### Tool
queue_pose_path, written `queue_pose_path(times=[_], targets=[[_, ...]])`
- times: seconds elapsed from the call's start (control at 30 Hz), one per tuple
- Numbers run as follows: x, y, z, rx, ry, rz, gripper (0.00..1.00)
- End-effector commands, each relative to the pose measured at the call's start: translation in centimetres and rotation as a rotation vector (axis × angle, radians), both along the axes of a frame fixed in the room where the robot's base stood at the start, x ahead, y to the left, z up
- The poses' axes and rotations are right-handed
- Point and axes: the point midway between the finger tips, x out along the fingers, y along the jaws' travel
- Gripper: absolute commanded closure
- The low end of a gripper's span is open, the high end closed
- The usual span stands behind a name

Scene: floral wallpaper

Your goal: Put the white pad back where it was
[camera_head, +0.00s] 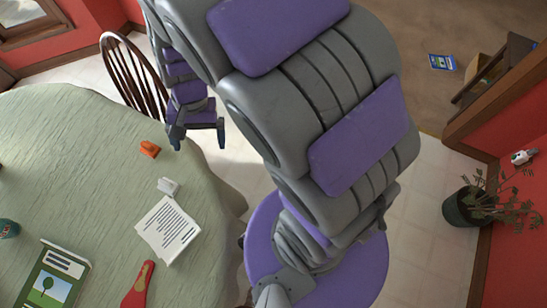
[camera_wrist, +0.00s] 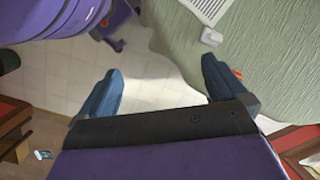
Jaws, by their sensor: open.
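A white sheet or pad with printed lines (camera_head: 168,230) lies flat on the green-covered table near its right edge. It also shows at the top of the wrist view (camera_wrist: 208,8), cut off by the frame. A small white block-like item (camera_head: 168,187) lies just above it on the table and shows in the wrist view (camera_wrist: 211,37). I cannot tell which of these two is the white pad. My gripper (camera_head: 199,138) is open and empty, past the table's edge, up and right of both. In the wrist view its blue fingers (camera_wrist: 160,66) are spread over pale floor tiles.
An orange item (camera_head: 150,149), a red item (camera_head: 139,287), a green book (camera_head: 52,280) and a teal object (camera_head: 8,228) are on the table (camera_head: 90,170). A wooden chair (camera_head: 135,75) stands behind it. A potted plant (camera_head: 468,208) stands at the right.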

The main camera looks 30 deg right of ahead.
Motion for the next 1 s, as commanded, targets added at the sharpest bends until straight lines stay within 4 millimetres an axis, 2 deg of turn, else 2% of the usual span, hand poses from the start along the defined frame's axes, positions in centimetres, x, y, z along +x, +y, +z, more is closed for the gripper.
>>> queue_pose_path(times=[0.1, 0.27, 0.5, 0.6, 0.77, 1.0], targets=[[-3.2, -2.2, 2.3, -0.014, -0.023, 0.087, 0.01], [-7.6, -4.9, 4.6, -0.041, -0.046, 0.214, 0.01], [-13.9, -8.4, 6.4, -0.093, -0.064, 0.387, 0.01], [-15.7, -9.4, 6.7, -0.111, -0.066, 0.436, 0.01], [-17.0, -10.1, 6.9, -0.126, -0.066, 0.474, 0.01], [-17.2, -10.2, 6.9, -0.128, -0.065, 0.479, 0.01]])
